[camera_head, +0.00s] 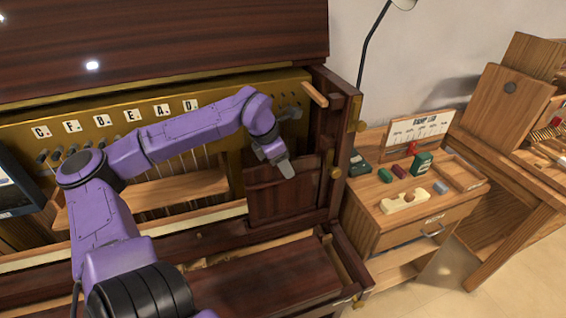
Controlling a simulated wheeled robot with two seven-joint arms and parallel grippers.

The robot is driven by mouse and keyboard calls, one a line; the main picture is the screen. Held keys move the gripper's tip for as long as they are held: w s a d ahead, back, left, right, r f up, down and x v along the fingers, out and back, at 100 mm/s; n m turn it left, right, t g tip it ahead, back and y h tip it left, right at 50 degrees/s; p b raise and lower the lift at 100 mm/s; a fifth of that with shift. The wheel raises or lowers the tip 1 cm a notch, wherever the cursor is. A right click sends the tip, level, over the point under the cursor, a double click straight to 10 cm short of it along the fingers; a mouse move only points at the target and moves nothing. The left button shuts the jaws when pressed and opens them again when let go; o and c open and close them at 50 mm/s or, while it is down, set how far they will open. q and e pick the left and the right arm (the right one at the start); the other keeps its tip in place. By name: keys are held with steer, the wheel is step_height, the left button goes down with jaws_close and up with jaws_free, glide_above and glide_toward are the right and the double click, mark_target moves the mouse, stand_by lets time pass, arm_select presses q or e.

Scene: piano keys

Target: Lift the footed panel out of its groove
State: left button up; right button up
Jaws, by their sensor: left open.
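A dark reddish-brown panel (282,202) stands upright inside the open piano, at the right end of its front opening. I take it to be the footed panel. Its lower edge sits behind the dark front ledge, so its feet and groove are hidden. My left gripper (283,167), grey at the tip, points down at the panel's upper edge and overlaps it in the picture. Its jaws are open. I cannot tell whether the fingers straddle the edge or touch it. My right gripper is not in view.
The open piano lid (160,40) hangs above, and a side post (345,150) with brass knobs stands close right of the panel. A wooden side cabinet (440,195) with small colored items stands further right. A lamp (371,45) rises behind it.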

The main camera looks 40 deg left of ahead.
arm_select(q)
steer(key=shift+f, duration=0.25)
stand_by(0.3)
jaws_close()
steer(key=shift+r, duration=0.1)
stand_by(1.2)
